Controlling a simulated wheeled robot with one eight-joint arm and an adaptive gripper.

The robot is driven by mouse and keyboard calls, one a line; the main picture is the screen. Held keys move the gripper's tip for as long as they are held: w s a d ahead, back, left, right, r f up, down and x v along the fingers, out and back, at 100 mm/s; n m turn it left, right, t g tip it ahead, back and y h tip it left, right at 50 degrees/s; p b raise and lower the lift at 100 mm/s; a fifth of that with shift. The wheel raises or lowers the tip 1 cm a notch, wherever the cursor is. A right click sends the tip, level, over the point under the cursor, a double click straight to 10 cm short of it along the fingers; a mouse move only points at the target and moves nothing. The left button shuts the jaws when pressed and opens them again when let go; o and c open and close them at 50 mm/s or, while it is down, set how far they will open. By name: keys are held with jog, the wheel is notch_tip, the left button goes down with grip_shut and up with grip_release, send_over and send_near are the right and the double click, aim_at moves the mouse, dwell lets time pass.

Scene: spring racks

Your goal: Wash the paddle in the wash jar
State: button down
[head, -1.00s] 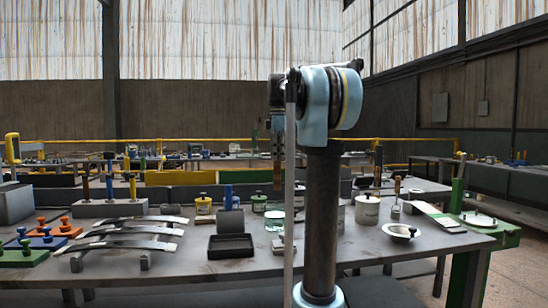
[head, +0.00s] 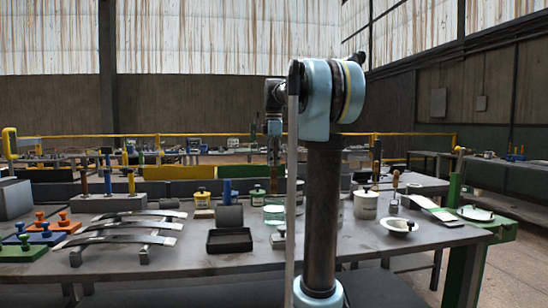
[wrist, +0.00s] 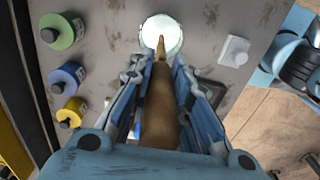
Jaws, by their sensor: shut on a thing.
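My gripper (head: 274,155) is above the bench, shut on the brown paddle (head: 273,180), which hangs downward. In the wrist view the gripper (wrist: 157,85) is shut around the paddle's brown shaft (wrist: 160,100). The clear, pale green wash jar (head: 274,213) stands on the bench below the paddle. In the wrist view the paddle's narrow end overlaps the near part of the round jar (wrist: 168,28). I cannot tell whether the end is inside the jar or above it.
Green (wrist: 60,32), blue (wrist: 66,78) and yellow (wrist: 70,112) lidded pots stand left of the jar in the wrist view. A small white block (wrist: 235,51) lies to its right. A black tray (head: 229,240) and a white pot (head: 365,205) are also on the bench.

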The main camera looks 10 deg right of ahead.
aim_at(274, 183)
jog(key=shift+f, duration=5.2)
